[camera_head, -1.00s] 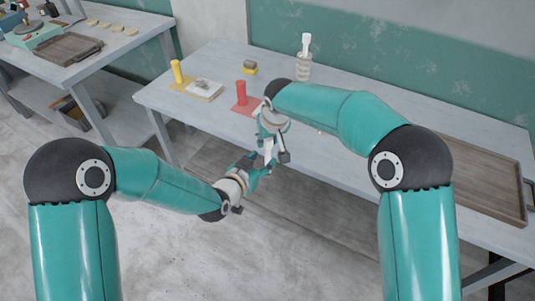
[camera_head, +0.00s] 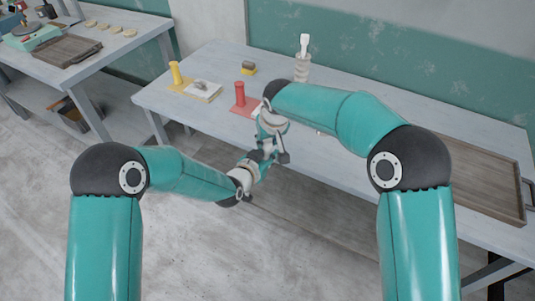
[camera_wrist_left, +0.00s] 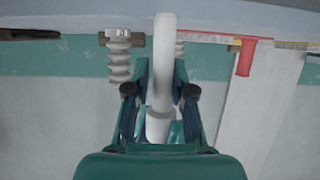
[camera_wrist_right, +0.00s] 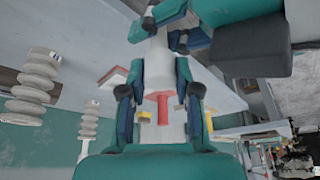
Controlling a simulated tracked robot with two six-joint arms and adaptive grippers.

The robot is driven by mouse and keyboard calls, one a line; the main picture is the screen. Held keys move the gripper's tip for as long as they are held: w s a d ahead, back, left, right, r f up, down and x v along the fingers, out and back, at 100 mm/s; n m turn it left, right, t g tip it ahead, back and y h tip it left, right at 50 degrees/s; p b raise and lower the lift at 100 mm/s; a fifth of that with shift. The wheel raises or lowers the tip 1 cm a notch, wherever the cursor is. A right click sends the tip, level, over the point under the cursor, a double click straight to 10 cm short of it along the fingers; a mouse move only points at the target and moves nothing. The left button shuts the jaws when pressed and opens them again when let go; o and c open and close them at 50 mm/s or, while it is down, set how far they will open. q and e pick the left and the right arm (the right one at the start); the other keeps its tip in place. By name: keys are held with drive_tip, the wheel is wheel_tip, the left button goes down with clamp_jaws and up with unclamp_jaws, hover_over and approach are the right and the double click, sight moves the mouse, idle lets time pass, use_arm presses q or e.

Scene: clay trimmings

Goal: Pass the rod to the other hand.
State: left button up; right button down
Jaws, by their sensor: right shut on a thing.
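The rod (camera_wrist_left: 161,62) is pale and whitish. In the left wrist view it stands lengthwise between the fingers of my left gripper (camera_wrist_left: 160,92). My right gripper (camera_wrist_right: 160,95) is shut on the rod, which also shows in the right wrist view (camera_wrist_right: 158,68). In the head view my left gripper (camera_head: 262,163) is just below my right gripper (camera_head: 270,147), close together in front of the table edge. The left fingers lie either side of the rod; whether they press on it is unclear. The grippers hide much of the rod in the head view.
On the table (camera_head: 350,150) stand a red post on a red base (camera_head: 240,95), a yellow post (camera_head: 175,73), a white block (camera_head: 203,91), a yellow-and-dark block (camera_head: 248,68) and a ribbed holder (camera_head: 302,68). A wooden tray (camera_head: 485,210) lies at right.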

drive_tip(key=c, duration=0.7)
unclamp_jaws()
drive_tip(key=shift+a, duration=0.15)
drive_tip(key=shift+c, duration=0.2)
drive_tip(key=v, duration=1.1)
drive_tip(key=d+f+m, duration=0.3)
drive_tip(key=d+m, duration=0.2)
drive_tip(key=s+f+g+y, duration=0.1)
drive_tip(key=s+f, duration=0.3)
drive_tip(key=f, duration=0.7)
drive_tip(key=s+f+g+y, duration=0.1)
drive_tip(key=s+f, duration=0.2)
drive_tip(key=f, duration=0.7)
drive_tip(key=s+d+f, duration=0.1)
drive_tip(key=s+f, duration=0.5)
drive_tip(key=s, duration=0.5)
drive_tip(key=s+d+f+g, duration=0.1)
drive_tip(key=s+d+f, duration=0.1)
drive_tip(key=s+f, duration=0.4)
drive_tip(key=s, duration=0.5)
drive_tip(key=shift+s+f+g+y, duration=0.2)
drive_tip(key=shift+f+g+y, duration=0.1)
drive_tip(key=shift+y, duration=0.1)
drive_tip(key=shift+d, duration=0.15)
